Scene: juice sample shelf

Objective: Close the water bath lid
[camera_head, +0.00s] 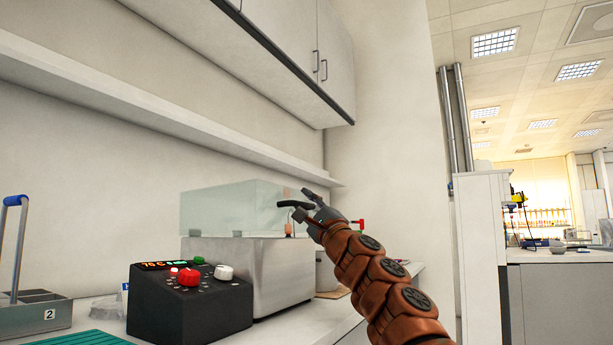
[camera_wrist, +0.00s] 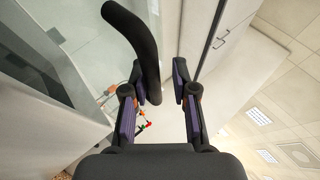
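The water bath is a metal box (camera_head: 282,272) on the bench, with a clear, greenish lid (camera_head: 228,209) above it. From this angle I cannot tell how far the lid is open. A black curved handle (camera_head: 293,204) shows at the lid's right side. My gripper (camera_head: 312,198) is beside it. In the wrist view the handle (camera_wrist: 135,40) reaches down between the fingers of my open gripper (camera_wrist: 158,92), closer to the left finger. The fingers stand apart and are not closed on it. The lid's clear panel (camera_wrist: 95,45) also shows at left.
A black control box (camera_head: 188,305) with red, green and white knobs stands in front of the bath. A grey carrier (camera_head: 42,315) with a blue-topped handle is at left. A shelf (camera_head: 150,110) and cupboards (camera_head: 255,50) hang above.

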